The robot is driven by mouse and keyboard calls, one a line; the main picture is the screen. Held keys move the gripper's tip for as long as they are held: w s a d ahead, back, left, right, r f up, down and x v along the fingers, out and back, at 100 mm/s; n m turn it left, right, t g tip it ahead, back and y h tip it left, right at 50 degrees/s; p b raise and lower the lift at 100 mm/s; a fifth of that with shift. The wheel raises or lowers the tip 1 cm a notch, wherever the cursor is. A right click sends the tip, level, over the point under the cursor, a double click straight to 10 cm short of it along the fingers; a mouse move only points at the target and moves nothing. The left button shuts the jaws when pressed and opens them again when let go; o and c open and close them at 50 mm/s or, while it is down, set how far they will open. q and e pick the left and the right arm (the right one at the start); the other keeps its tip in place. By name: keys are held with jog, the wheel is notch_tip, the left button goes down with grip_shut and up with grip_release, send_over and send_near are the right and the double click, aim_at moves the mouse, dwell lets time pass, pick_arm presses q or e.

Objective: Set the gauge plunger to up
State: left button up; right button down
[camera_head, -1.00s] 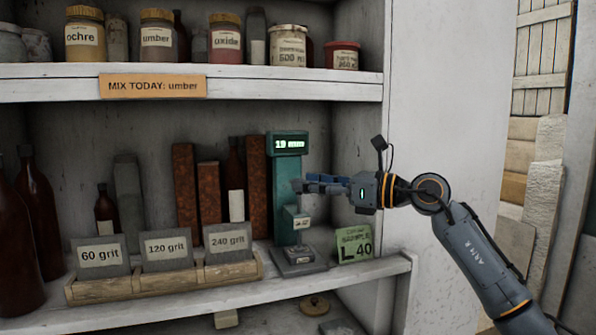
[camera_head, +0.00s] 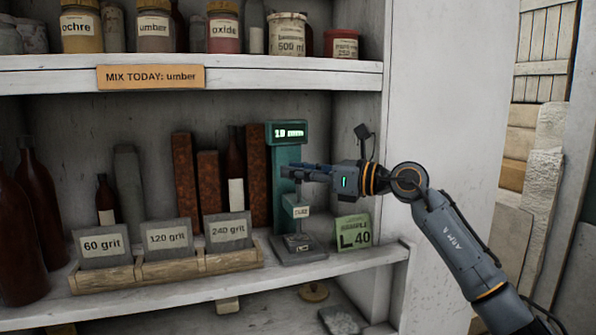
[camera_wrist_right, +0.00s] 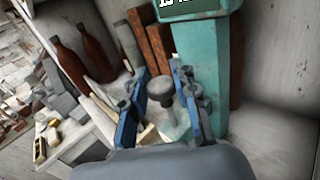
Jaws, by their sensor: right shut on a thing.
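The teal gauge (camera_head: 285,157) stands upright on the middle shelf, with a lit display (camera_head: 288,133) on top that reads about 19 mm. Its plunger, a grey round knob on a stem, shows in the right wrist view (camera_wrist_right: 160,90) between my fingers. Below it in the head view is a small grey labelled block (camera_head: 300,211) above the gauge's foot (camera_head: 297,248). My right gripper (camera_head: 292,172) reaches in from the right at the gauge's front and is shut on the plunger; its blue fingers also show in the right wrist view (camera_wrist_right: 163,108). My left gripper is not in view.
A green sample card (camera_head: 354,232) marked L 40 stands just right of the gauge. Left are grit blocks in a wooden rack (camera_head: 166,269), rusty bars (camera_head: 186,180) and dark bottles (camera_head: 40,195). The upper shelf (camera_head: 290,76) and right cabinet wall (camera_head: 430,90) bound the space.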

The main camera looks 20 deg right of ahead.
notch_tip(320, 180, up, 3)
jog(key=shift+w+f+p, duration=0.1)
jog(key=shift+p, duration=0.75)
jog(key=c, duration=1.1)
grip_release()
jog(key=shift+o, duration=0.2)
jog(key=shift+s+d, duration=0.1)
jog(key=shift+s, duration=0.1)
jog(key=shift+f, duration=0.1)
jog(key=v, duration=1.2)
